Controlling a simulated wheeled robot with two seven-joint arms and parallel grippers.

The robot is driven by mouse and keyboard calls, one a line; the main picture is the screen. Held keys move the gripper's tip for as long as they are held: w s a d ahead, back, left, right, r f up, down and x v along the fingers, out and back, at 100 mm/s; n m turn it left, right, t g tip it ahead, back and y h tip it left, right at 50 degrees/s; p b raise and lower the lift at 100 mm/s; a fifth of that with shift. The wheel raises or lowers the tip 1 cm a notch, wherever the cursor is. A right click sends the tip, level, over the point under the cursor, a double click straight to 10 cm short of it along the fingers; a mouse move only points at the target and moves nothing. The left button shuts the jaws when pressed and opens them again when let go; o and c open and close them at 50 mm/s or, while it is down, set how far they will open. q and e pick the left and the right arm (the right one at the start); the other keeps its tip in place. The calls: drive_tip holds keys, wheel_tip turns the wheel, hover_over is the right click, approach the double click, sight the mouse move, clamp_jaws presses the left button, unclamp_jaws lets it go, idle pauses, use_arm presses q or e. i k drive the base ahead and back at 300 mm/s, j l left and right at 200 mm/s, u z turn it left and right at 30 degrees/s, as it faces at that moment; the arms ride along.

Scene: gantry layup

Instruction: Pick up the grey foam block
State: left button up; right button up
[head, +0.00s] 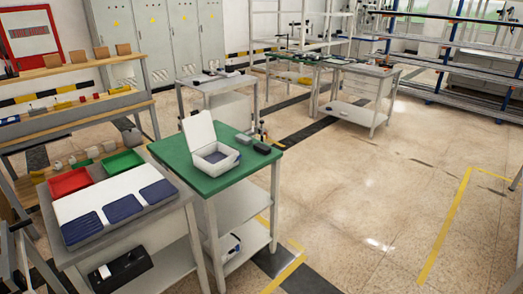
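Two small dark grey blocks lie on the green-topped table (203,178), to the right of an open white case. One block (243,139) is slightly farther back, and the other (262,148) is nearer the table's right edge. Either could be the grey foam block; at this size I cannot tell which is foam. The open white case (200,134) has its lid up and a dark blue-grey piece (215,157) inside. Neither of my grippers can be made out in the head view, and nothing is seen touching the blocks.
A grey table (150,236) at the front left holds a red tray (70,183), a green tray (123,162) and a white board with dark blue pads. Shelving (75,118) stands at the left. More work tables stand behind. The tiled floor at right (380,200) is clear.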

sight(240, 138)
drive_tip(key=i+l+z, duration=0.1)
drive_tip(key=i+l, duration=0.5)
drive_tip(key=i, duration=0.15)
